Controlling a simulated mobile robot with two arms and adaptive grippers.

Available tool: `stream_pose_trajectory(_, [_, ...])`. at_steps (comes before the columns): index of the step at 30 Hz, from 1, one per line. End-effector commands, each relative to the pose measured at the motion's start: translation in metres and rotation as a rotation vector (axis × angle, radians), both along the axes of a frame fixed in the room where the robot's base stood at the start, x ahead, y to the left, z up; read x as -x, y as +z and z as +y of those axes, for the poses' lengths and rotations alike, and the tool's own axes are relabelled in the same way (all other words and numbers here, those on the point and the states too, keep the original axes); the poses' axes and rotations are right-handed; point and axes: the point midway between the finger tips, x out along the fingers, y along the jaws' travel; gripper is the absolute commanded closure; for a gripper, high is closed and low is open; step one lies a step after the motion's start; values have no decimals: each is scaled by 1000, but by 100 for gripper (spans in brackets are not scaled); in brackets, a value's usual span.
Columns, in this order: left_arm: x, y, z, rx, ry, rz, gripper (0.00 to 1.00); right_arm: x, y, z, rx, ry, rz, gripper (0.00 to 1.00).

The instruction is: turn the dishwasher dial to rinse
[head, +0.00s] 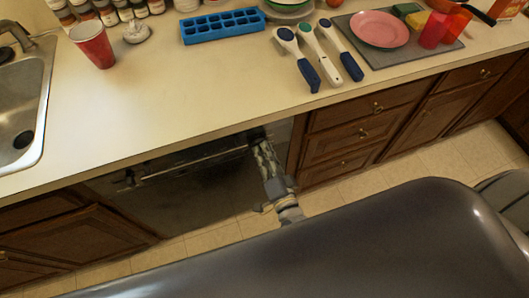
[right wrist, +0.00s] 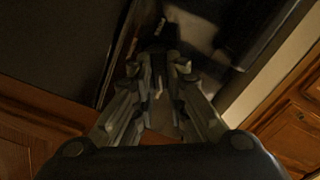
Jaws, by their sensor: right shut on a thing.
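The dishwasher (head: 195,195) has a dark front under the counter, with a long bar handle (head: 190,164) across its upper part. My right gripper (head: 260,146) is at the upper right corner of this front, just below the counter edge. In the right wrist view, the right gripper (right wrist: 158,66) has its fingertips closed together on a small dark dial (right wrist: 158,42). The fingers cover much of the dial. Its markings and pointer are too dark and small to read. My left gripper is not in view.
Wooden drawers (head: 360,128) stand right of the dishwasher. The counter (head: 190,92) above holds a red cup (head: 93,46), a blue ice tray (head: 222,26), several brushes and a pink plate (head: 379,29). A sink (head: 22,105) is at the left. The counter's front middle is clear.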

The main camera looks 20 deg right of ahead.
Motion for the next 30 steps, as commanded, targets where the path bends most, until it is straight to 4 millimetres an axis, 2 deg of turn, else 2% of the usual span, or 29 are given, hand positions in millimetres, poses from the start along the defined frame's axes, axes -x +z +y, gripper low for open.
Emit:
stream_pose_trajectory(8, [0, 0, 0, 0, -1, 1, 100, 1, -1, 0, 0, 2, 3, 100])
stream_pose_trajectory(9, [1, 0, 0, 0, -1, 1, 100, 1, -1, 0, 1, 2, 3, 82])
stream_pose_trajectory(11, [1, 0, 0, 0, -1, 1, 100, 1, -1, 0, 1, 2, 3, 69])
stream_pose_trajectory(12, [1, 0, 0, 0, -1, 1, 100, 1, -1, 0, 1, 1, 3, 67])
stream_pose_trajectory(23, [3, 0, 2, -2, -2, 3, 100, 4, -1, 0, 2, 0, 1, 67])
stream_pose_trajectory(26, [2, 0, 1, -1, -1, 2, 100, 16, -1, 0, 2, 1, 3, 67])
stream_pose_trajectory(30, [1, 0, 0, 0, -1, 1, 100, 44, -2, -2, 2, 1, 5, 67])
